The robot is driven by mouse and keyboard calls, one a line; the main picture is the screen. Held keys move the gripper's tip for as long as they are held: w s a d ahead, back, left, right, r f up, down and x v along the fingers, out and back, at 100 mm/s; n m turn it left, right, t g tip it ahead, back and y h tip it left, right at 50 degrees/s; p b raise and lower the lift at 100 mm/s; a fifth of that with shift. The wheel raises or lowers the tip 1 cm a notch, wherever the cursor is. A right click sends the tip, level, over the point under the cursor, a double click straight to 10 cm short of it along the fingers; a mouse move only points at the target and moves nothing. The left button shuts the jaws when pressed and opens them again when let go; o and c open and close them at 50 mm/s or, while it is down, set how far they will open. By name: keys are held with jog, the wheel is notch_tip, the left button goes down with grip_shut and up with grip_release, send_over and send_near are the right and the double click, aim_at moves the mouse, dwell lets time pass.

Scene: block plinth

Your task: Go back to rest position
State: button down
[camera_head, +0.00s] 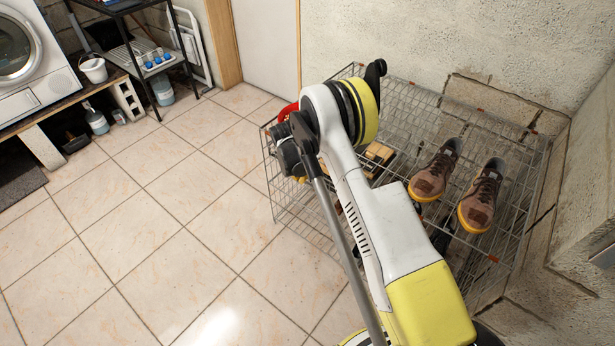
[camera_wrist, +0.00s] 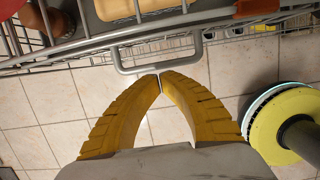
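My gripper (camera_wrist: 160,76) shows in the wrist view with its two yellow fingers bowed and their tips together. I see nothing held between them. The tips are close to a grey looped wire (camera_wrist: 160,65) at the edge of the wire rack (camera_wrist: 60,55); I cannot tell whether they touch it. In the head view my white and yellow arm reaches over the left part of the wire rack (camera_head: 520,225), and the arm hides most of the gripper there.
A pair of brown shoes (camera_head: 437,170) (camera_head: 483,196) stands on the rack, beside rough walls. Wooden-coloured items (camera_head: 378,155) lie near my arm. The tiled floor (camera_head: 150,215) at left is clear. A washing machine (camera_head: 30,55) and black shelf (camera_head: 150,50) stand at the back left.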

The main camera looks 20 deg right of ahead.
jog(key=w+p+v, duration=0.1)
jog(key=p+v, duration=0.1)
jog(key=v, duration=0.6)
jog(key=shift+s+r+p, duration=0.2)
jog(key=shift+s+p, duration=0.2)
jog(key=s+r+m+t, duration=0.1)
jog(key=s+r+m, duration=0.3)
jog(key=r, duration=0.5)
jog(key=s+d+r+m+t+y, duration=0.1)
jog(key=s+r+m, duration=0.3)
jog(key=r, duration=0.5)
jog(key=s+r+m, duration=0.3)
jog(key=r, duration=0.6)
jog(key=s+r+m+t, duration=0.1)
jog(key=s+r+m, duration=0.1)
jog(key=s+m, duration=0.5)
jog(key=s+r+m+t+y, duration=0.1)
jog(key=s+m, duration=0.6)
jog(key=s, duration=0.9)
notch_tip(320, 180, up, 3)
jog(key=shift+d+f+t, duration=0.2)
jog(key=shift+d+t, duration=0.2)
jog(key=shift+t, duration=0.3)
jog(key=shift+s, duration=0.15)
